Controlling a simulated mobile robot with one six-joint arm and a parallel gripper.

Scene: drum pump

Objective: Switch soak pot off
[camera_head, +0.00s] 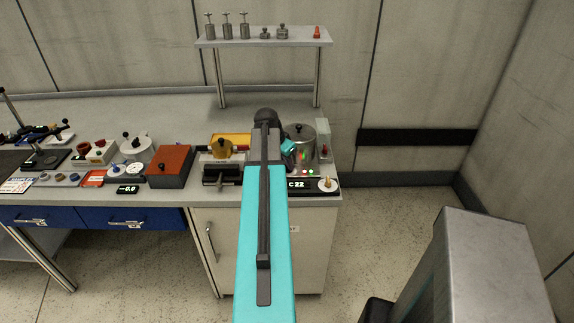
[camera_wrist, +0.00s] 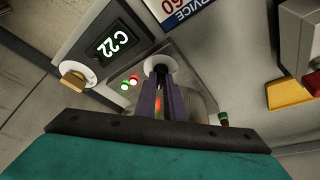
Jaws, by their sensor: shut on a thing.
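The soak pot (camera_head: 301,143) is a silver metal pot at the right end of the bench, partly hidden by my arm. Its control panel in front has a display (camera_wrist: 118,42) reading C 22, a tan knob (camera_wrist: 75,78) on a white disc, and lit red and green lamps (camera_wrist: 130,80). The tan knob also shows in the head view (camera_head: 327,184). In the wrist view, my gripper (camera_wrist: 160,76) has its fingers closed around a black knob (camera_wrist: 160,67) against a white disc. The tan knob stands apart from the fingers. The head view hides the fingertips.
A shelf (camera_head: 262,43) with weights stands at the back. A clear container (camera_head: 323,138) is behind the pot on the right.

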